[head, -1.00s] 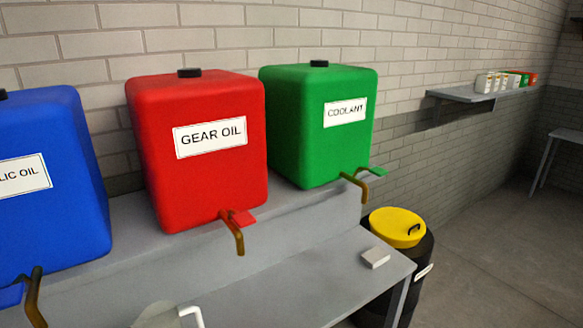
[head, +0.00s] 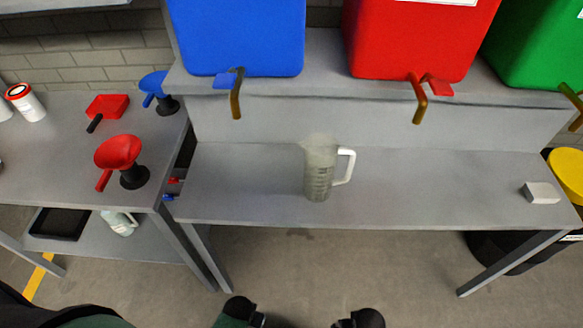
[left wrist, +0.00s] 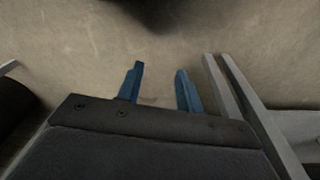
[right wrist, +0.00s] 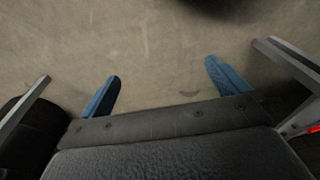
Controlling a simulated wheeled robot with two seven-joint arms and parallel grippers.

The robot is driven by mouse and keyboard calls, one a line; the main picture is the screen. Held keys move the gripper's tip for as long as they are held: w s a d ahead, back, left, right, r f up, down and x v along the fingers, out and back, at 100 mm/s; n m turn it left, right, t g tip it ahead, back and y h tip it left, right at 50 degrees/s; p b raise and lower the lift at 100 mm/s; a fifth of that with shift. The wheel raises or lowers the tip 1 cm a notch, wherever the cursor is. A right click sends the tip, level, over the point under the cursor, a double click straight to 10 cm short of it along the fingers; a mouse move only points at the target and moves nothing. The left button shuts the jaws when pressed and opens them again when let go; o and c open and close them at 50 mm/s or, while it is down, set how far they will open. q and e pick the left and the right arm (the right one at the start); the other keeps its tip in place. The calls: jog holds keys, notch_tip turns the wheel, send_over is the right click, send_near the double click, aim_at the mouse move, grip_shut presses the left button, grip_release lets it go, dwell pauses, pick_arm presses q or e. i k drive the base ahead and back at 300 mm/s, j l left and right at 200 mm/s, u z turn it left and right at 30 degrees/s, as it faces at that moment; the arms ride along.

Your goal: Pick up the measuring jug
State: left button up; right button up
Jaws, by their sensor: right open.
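The measuring jug (head: 318,172) is a translucent grey jug with graduation marks and a white handle (head: 346,166) on its right side. It stands upright on the lower grey bench shelf (head: 240,190), below the dispensing tanks. My left gripper (left wrist: 158,90) is open and empty in the left wrist view, over bare floor. My right gripper (right wrist: 162,95) is open and empty in the right wrist view, also over the floor. Neither gripper's fingers show in the head view, and the jug shows in neither wrist view.
Blue (head: 240,35) and red (head: 420,40) tanks with brass taps stand on the raised shelf behind the jug, with a green tank (head: 535,50) at right. A white block (head: 541,192) lies at the bench's right end. Red (head: 118,152) and blue funnels (head: 155,85) stand on the left table.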

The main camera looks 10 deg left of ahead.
aim_at(322, 151)
jog(key=k+l, duration=0.2)
jog(key=l, duration=0.15)
jog(key=k+l+z, duration=0.1)
jog(key=k+l, duration=0.3)
jog(key=l, duration=0.25)
jog(key=k+l+z, duration=0.1)
jog(key=l, duration=0.25)
jog(key=k+l, duration=0.25)
jog(key=l+z, duration=0.05)
jog(key=l, duration=0.05)
